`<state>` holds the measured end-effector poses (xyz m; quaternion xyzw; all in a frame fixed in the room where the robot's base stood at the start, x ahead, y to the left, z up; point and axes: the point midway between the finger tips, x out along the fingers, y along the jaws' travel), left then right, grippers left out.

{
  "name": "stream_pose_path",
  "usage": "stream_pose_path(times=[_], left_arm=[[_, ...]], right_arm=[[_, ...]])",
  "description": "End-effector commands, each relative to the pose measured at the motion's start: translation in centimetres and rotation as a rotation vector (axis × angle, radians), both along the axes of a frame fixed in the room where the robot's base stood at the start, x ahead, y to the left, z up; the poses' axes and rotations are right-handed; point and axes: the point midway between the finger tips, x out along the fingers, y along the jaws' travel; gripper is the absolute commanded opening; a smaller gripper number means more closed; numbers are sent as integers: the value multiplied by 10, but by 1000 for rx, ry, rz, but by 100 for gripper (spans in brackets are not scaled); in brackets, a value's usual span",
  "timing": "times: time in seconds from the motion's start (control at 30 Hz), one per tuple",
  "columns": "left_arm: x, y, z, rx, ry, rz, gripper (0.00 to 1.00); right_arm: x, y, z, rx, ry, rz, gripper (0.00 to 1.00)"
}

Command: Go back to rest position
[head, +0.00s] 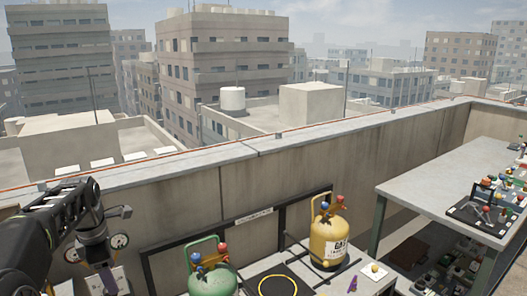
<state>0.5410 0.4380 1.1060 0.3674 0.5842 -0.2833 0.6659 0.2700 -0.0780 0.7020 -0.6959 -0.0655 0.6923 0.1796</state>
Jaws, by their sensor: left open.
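My left arm reaches in from the left edge, black and bent. My left gripper (106,280) hangs from its wrist, pointing down near the lower left corner. It is open, and I see nothing held in it. Its lower end is small and overlaps pale things behind it, so the fingertips are hard to make out. My right gripper is not in view.
Round gauges (120,241) show beside my left gripper. A green cylinder (212,281) and a yellow gas cylinder (328,240) stand near the parapet wall (390,150). A grey bench (440,180) on the right bears a dark tray of fittings (462,212).

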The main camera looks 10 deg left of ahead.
Motion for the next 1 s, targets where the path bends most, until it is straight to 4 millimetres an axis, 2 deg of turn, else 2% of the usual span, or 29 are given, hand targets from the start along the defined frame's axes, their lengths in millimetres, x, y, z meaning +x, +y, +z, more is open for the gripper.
stream_pose_path(times=[0.13, 0.27, 0.37, 0.4, 0.5, 0.57, 0.6, 0.67, 0.7, 0.77, 0.8, 0.87, 0.9, 1.0], left_arm=[[24, -9, -18, 57, -75, -229, 67], [48, -33, -56, 127, -134, -513, 67], [61, -69, -110, 197, -173, -807, 67], [63, -88, -136, 227, -188, -936, 67], [52, -137, -204, 290, -216, -1235, 67], [36, -166, -241, 316, -228, -1390, 67], [22, -186, -265, 328, -234, -1486, 67], [-4, -213, -297, 338, -244, -1616, 67], [-24, -231, -317, 339, -249, -1695, 67], [-58, -257, -343, 325, -255, -1799, 67], [-82, -274, -358, 310, -259, -1859, 67], [-120, -296, -377, 273, -264, -1931, 67], [-145, -310, -386, 239, -266, -1966, 67], [-202, -336, -401, 128, -257, -1998, 67]], right_arm=[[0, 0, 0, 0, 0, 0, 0], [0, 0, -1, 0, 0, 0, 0], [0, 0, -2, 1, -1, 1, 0], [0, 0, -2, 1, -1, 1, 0], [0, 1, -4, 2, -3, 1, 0], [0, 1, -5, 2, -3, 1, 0], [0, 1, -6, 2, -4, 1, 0], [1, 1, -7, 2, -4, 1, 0], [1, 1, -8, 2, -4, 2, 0], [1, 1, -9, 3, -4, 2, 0], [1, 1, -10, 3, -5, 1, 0], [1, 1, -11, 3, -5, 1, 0], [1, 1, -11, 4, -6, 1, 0], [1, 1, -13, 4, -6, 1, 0]])
